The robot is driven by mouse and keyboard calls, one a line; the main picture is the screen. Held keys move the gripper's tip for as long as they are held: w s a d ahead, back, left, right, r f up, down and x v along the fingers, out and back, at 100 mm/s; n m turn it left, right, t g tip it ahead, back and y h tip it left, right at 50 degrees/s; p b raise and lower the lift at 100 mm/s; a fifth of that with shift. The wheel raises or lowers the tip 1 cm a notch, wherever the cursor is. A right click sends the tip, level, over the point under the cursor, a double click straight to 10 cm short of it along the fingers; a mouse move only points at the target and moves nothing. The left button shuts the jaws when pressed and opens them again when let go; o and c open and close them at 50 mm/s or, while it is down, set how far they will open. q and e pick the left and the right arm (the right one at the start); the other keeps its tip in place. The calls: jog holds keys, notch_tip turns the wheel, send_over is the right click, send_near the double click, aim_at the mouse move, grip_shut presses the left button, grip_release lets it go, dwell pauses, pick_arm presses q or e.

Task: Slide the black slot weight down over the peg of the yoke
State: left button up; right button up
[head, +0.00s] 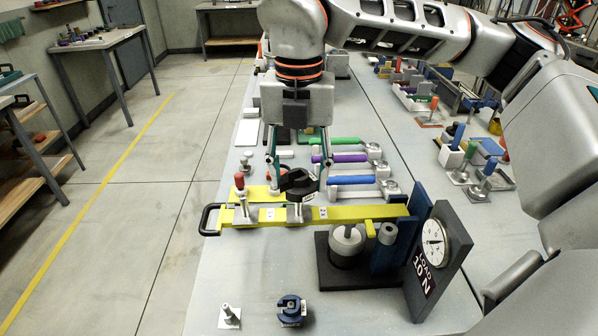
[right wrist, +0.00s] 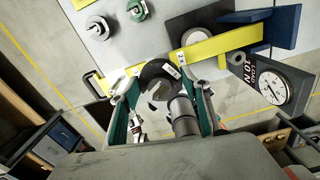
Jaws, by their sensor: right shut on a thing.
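The black slot weight (head: 298,181) is held between the fingers of my right gripper (head: 298,176), above the yellow yoke (head: 355,212). In the right wrist view the weight (right wrist: 157,76) is a dark ring with an open slot, beside the yellow bar. The yoke's grey peg (head: 295,212) shows just below the weight in the head view. I cannot tell whether the peg's top is inside the slot. The yoke lies across the bench with a black handle at its left end. My left gripper is not in view.
A load dial (head: 434,240) on a dark stand is at the yoke's right. A blue slotted piece (head: 291,310) and a small grey post (head: 229,316) stand on the near bench. Green, purple and blue handles lie behind the yoke. The near left bench is mostly clear.

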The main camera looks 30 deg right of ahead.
aim_at(299, 213)
jog(key=shift+f+b, duration=1.8)
jog(key=shift+f, duration=1.15)
jog(key=o, duration=1.6)
jog(key=shift+o, duration=0.2)
notch_tip(299, 213, up, 12)
